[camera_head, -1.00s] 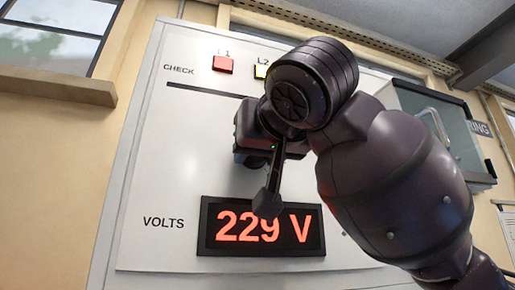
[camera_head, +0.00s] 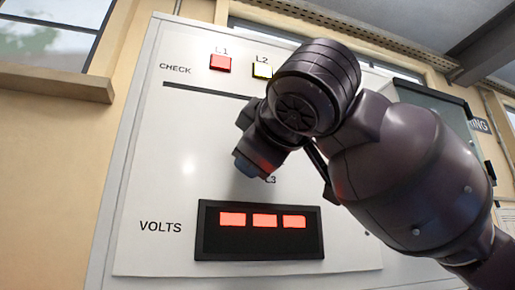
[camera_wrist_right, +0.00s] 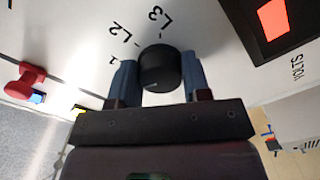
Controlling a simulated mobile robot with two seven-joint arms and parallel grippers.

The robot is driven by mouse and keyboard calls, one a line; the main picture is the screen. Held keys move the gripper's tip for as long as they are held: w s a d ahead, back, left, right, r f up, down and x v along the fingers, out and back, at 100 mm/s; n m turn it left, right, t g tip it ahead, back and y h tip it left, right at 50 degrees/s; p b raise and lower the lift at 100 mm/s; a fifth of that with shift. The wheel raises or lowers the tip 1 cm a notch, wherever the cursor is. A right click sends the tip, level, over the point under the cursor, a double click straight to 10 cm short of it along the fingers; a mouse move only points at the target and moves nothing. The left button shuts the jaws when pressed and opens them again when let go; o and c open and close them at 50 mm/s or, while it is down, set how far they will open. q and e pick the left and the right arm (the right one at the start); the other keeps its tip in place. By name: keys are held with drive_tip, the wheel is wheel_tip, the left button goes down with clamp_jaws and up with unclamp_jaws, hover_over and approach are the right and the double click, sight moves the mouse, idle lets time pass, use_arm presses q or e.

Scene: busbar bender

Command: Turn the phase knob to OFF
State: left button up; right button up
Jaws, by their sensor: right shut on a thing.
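The black phase knob (camera_wrist_right: 160,68) shows in the right wrist view, with L2 and L3 marks on the white panel beyond it. My right gripper (camera_wrist_right: 159,84) is shut on it, one blue-tipped finger at each side. Which mark the knob points to is unclear, and no OFF mark can be read. In the head view the right gripper (camera_head: 247,160) is tilted against the panel and hides the knob; a partly covered L3 label shows beside it. The VOLTS display (camera_head: 262,232) shows three red blocks instead of a number. My left gripper is not in view.
A glass-fronted cabinet (camera_head: 436,112) stands to the right, partly behind my arm. A window (camera_head: 52,40) is at the upper left.

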drive_tip(key=n, duration=0.4)
drive_tip(key=shift+n+p, duration=0.3)
drive_tip(key=shift+p, duration=0.1)
idle(0.4)
drive_tip(key=o, duration=0.9)
drive_tip(key=b+v, duration=0.2)
drive_tip(key=v, duration=0.9)
drive_tip(key=shift+r+b, duration=0.1)
drive_tip(key=shift+b, duration=0.2)
drive_tip(key=shift+w, duration=0.1)
